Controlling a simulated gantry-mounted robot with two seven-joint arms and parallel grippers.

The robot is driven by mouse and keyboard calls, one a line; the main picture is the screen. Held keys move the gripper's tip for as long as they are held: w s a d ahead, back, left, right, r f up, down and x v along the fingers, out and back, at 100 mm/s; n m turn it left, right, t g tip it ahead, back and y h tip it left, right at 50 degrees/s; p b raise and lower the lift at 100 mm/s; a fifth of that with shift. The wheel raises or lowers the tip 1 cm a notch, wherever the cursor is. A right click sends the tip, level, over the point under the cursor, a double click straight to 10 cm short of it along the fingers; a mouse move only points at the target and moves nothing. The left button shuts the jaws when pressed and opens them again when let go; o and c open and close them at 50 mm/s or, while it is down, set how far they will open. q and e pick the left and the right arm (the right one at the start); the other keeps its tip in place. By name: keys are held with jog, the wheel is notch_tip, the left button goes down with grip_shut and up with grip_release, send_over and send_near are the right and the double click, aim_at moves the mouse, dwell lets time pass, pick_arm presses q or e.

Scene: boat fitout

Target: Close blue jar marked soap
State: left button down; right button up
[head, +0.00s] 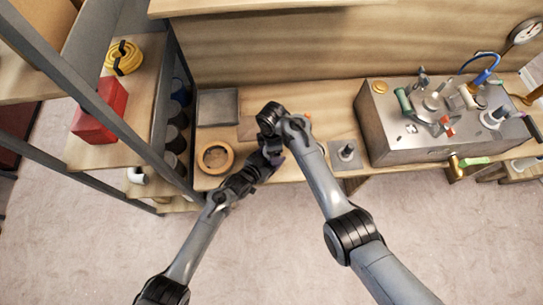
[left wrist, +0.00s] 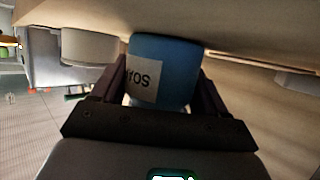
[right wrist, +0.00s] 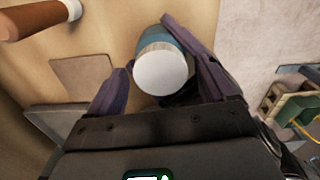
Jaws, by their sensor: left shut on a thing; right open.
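The blue jar (left wrist: 175,62) fills the space between the fingers of my left gripper (left wrist: 163,78). Its pale label, with partly visible lettering, shows upside down in the left wrist view. My left gripper is shut on the jar's sides. In the right wrist view the jar's blue side (right wrist: 156,37) shows behind a round white top (right wrist: 161,72), which looks like a lid; how firmly it sits I cannot tell. My right gripper (right wrist: 150,43) is open, its fingers either side of the white top. In the head view both grippers meet over the bench and hide the jar.
A round wooden-coloured container (head: 229,160), a grey square tray (head: 217,107) and a metal fitting on a plate (head: 347,152) stand on the bench. A cluttered metal unit (head: 400,145) is at right. A shelf rack with a red box (head: 99,110) is at left.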

jog(key=shift+a+r, duration=0.1)
jog(key=shift+r, duration=1.95)
